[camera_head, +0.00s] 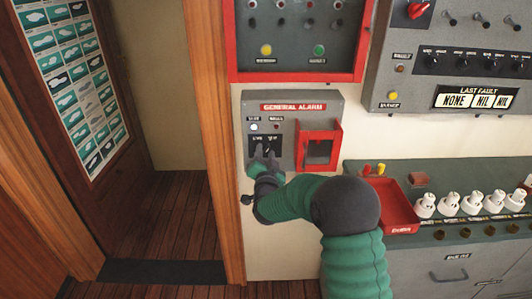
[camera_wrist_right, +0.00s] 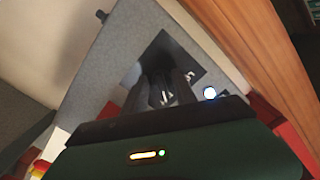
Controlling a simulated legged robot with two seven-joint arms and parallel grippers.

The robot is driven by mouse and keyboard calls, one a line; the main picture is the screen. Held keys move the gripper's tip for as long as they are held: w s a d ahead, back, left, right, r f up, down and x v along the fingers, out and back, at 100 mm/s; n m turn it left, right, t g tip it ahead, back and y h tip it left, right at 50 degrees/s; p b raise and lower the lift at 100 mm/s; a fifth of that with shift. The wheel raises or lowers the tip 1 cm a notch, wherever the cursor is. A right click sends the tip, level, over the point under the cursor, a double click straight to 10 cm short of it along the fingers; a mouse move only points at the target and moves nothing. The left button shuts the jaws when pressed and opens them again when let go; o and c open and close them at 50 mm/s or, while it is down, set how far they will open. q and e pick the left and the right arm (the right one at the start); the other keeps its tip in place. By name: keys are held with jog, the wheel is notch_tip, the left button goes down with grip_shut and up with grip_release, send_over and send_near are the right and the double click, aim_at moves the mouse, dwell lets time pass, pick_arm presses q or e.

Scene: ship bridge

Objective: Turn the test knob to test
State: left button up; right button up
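The grey general alarm box (camera_head: 284,98) is on the wall, with a red label across its top. A black plate (camera_head: 259,141) with white lettering sits at its lower left. My right gripper (camera_head: 264,153) is in front of this plate, with its fingertips at or very near it. The test knob is hidden behind the fingers. In the right wrist view two dark fingers (camera_wrist_right: 163,88) reach close together to the black plate (camera_wrist_right: 165,48). I cannot tell whether they hold the knob. A lit white lamp (camera_wrist_right: 209,93) shows beside them. My left gripper is out of view.
A red-framed recess (camera_head: 319,147) is on the box's right side. A red-edged panel (camera_head: 296,75) is above. A fault panel (camera_head: 446,60) is upper right. A red tray (camera_head: 398,207) and a console with several white knobs are lower right. A wooden door post (camera_head: 212,110) stands left.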

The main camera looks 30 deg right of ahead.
jog(key=o, duration=0.3)
jog(key=shift+w+d, duration=0.1)
jog(key=shift+w, duration=0.05)
jog(key=shift+r, duration=0.1)
jog(key=v, duration=1.7)
jog(key=shift+f+b, duration=0.25)
jog(key=shift+b, duration=0.2)
